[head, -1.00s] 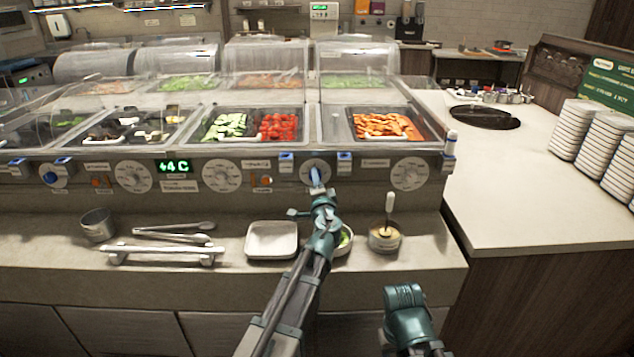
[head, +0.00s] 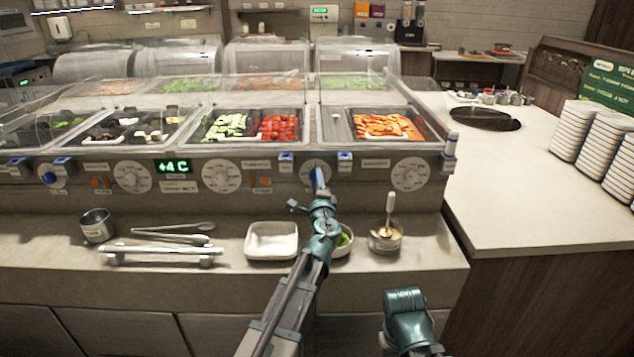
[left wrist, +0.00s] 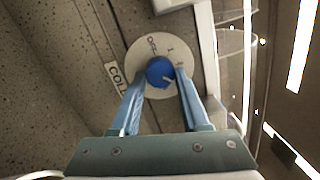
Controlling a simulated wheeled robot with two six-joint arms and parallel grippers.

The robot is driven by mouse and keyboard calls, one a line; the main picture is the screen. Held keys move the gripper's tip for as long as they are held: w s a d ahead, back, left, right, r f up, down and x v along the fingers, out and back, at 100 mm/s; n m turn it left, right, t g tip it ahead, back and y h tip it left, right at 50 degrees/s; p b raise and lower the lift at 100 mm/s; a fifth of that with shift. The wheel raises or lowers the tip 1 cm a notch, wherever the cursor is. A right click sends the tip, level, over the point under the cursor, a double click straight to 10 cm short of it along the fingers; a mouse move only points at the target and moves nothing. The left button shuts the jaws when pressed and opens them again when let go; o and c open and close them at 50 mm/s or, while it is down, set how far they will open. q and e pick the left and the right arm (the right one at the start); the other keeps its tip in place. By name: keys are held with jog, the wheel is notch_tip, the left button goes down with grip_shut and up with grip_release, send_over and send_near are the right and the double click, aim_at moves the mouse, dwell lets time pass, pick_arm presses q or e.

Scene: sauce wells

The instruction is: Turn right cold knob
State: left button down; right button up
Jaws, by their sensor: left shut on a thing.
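The right cold knob (left wrist: 160,72) is blue with a pale pointer mark, on a round white dial plate (left wrist: 148,48). A label reading COLD (left wrist: 118,76) sits beside the plate in the left wrist view. In the head view the dial plate (head: 306,168) is on the counter's front panel, mostly behind my gripper. My left gripper (left wrist: 163,78) has its blue fingers on both sides of the knob and is shut on it. It also shows in the head view (head: 318,178). A teal link of my right arm shows at the lower right; its fingers are not visible.
Another blue knob (head: 48,178) is at the panel's far left. Other white dials (head: 410,174) flank the middle one. Below are a white square dish (head: 271,240), a green-filled bowl (head: 343,241) and a sauce cup with a spoon (head: 385,238). A rail handle (head: 160,254) lies left.

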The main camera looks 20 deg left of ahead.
pick_arm(q)
jog(key=shift+c, duration=1.9)
grip_release()
jog(key=v, duration=1.4)
jog(key=shift+b, duration=0.45)
